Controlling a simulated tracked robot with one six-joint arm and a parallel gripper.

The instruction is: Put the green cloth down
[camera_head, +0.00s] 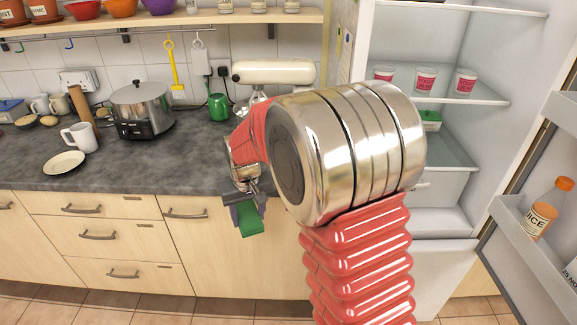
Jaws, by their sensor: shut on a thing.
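The green cloth (250,222) hangs from my gripper (246,205) in the camera_head view, left of the big metal joint of my arm. My gripper points down and is shut on the cloth, with its dark jaws on either side of it. The cloth shows in front of the pale drawer fronts, a little below the line of the counter edge. The distance between the cloth and the cabinet cannot be told. The upper part of the cloth is hidden by the jaws.
The grey counter (190,165) has clear room at its front edge. On it are a white mug (80,137), a plate (64,162), a slow cooker (143,108), a green mug (218,106) and a cream mixer (273,72). An open fridge (455,212) stands at right.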

